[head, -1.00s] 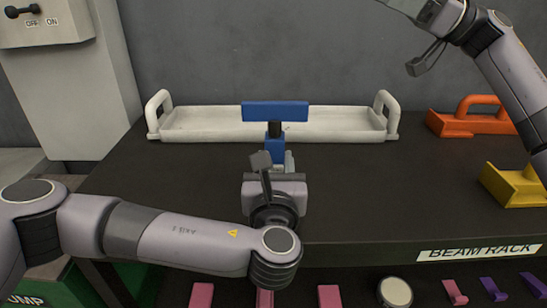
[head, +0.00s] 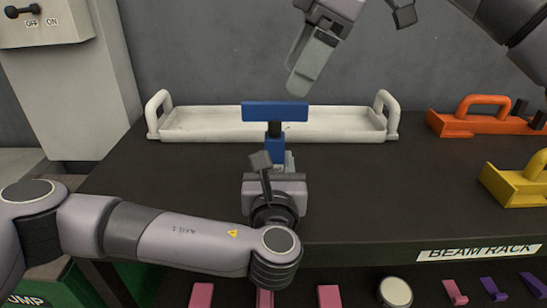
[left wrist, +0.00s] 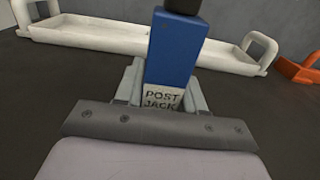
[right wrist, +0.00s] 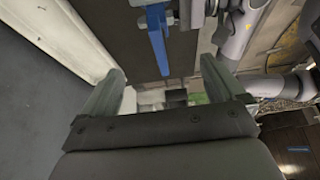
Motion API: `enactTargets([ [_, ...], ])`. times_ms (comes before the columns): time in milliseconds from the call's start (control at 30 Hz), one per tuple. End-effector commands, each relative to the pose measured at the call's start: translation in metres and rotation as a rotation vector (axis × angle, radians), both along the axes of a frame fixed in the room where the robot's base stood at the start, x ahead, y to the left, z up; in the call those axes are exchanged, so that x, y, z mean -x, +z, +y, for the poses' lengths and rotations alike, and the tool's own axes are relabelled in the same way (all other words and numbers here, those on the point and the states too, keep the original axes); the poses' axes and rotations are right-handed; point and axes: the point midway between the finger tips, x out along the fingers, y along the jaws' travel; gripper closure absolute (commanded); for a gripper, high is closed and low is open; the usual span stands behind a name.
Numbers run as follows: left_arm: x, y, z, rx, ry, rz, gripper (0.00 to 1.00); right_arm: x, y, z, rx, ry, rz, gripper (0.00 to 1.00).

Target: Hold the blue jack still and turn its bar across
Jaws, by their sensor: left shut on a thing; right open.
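The blue jack (head: 274,153) stands upright on the dark table top; in the left wrist view its body (left wrist: 171,60) carries a POST JACK label. Its blue bar (head: 275,112) lies left to right on the dark stem. My left gripper (head: 277,165) is shut on the jack's body, one finger on each side. My right gripper (head: 306,82) is above and slightly right of the bar, fingers pointing down, empty. In the right wrist view its fingers (right wrist: 163,72) are wide apart, and the bar (right wrist: 157,38) shows beyond the tips, not between them.
A white tray (head: 210,133) with two end handles lies behind the jack. An orange handled block (head: 465,125) and a yellow one (head: 520,188) stand at the right. A switch box (head: 50,28) is at the far left.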

Motion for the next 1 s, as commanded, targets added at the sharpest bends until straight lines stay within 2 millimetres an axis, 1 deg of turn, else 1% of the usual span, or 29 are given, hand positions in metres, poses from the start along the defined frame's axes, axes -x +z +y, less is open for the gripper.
enactTargets([
  [33,0.000,0.000,0.000,-0.001,0.001,0.001,1.00,0.000,-0.007,0.003,0.001,0.002,0.002,0.04],
  [200,0.000,0.000,0.000,-0.001,0.001,0.001,1.00,0.000,-0.031,0.014,-0.001,0.003,0.002,0.04],
  [400,0.000,0.000,0.000,-0.001,0.001,0.001,1.00,0.000,-0.055,0.026,-0.003,0.003,0.002,0.04],
  [500,0.000,0.000,0.000,-0.001,0.001,0.001,1.00,0.000,-0.064,0.031,-0.002,0.004,0.000,0.04],
  [700,0.000,0.000,0.000,-0.001,0.001,0.001,1.00,0.000,-0.073,0.036,-0.004,0.003,0.001,0.04],
  [1000,0.000,0.000,0.000,-0.001,0.001,0.001,1.00,0.000,-0.075,0.036,-0.004,0.002,0.000,0.04],
])
